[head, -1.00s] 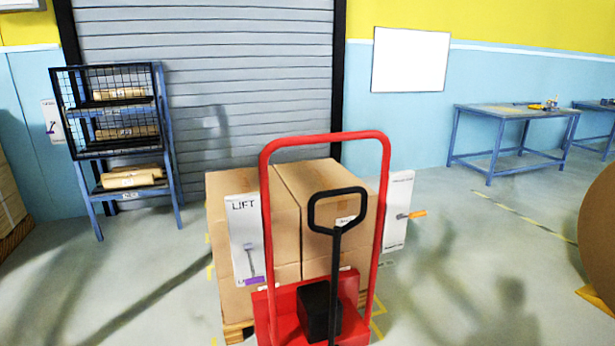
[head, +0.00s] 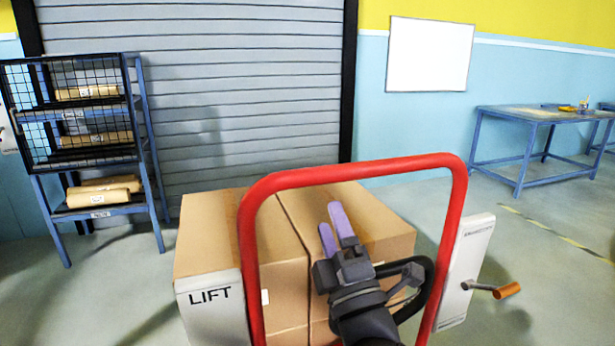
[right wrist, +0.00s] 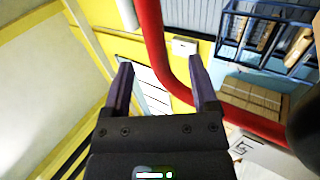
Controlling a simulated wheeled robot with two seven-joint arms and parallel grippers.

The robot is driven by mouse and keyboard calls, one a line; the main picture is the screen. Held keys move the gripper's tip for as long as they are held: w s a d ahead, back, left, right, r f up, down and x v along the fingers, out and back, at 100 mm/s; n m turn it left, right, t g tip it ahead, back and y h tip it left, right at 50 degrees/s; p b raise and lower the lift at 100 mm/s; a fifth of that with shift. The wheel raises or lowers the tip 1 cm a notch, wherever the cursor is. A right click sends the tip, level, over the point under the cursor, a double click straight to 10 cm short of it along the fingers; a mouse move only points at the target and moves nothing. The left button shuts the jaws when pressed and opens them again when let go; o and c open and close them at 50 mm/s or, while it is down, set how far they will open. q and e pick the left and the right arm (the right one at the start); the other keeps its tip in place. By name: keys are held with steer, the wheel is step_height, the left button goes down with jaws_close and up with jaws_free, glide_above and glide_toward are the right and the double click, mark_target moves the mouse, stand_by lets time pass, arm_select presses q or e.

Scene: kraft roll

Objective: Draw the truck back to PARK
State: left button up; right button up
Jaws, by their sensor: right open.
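The red frame (head: 352,172) of the truck stands close in front of me in the head view, with stacked cardboard boxes (head: 222,222) behind it. A black loop handle (head: 422,285) shows inside the frame, partly hidden by my right gripper. My right gripper (head: 333,224), with purple fingers, is open and empty in front of the boxes and beside the loop. In the right wrist view its fingers (right wrist: 160,85) are apart, and the red bar (right wrist: 155,50) passes beyond them. My left gripper is not in view. No PARK marking is readable.
A LIFT panel (head: 212,306) is at the frame's left and a panel with an orange-handled crank (head: 467,272) at its right. A blue rack with rolls (head: 152,165) stands at left. A blue table (head: 535,115) is at back right. Floor at right is clear.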

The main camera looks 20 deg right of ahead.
mark_target(319, 184)
steer(key=x, duration=0.9)
steer(key=shift+s+r, duration=0.2)
steer(key=shift+r, duration=0.15)
steer(key=shift+w+r, duration=0.3)
steer(key=shift+w, duration=0.1)
steer(key=shift+c, duration=0.6)
steer(key=c, duration=0.5)
jaws_close()
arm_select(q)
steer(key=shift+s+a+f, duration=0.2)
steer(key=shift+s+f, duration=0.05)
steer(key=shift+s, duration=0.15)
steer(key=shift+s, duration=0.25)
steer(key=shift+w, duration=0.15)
arm_select(e)
steer(key=shift+f, duration=0.1)
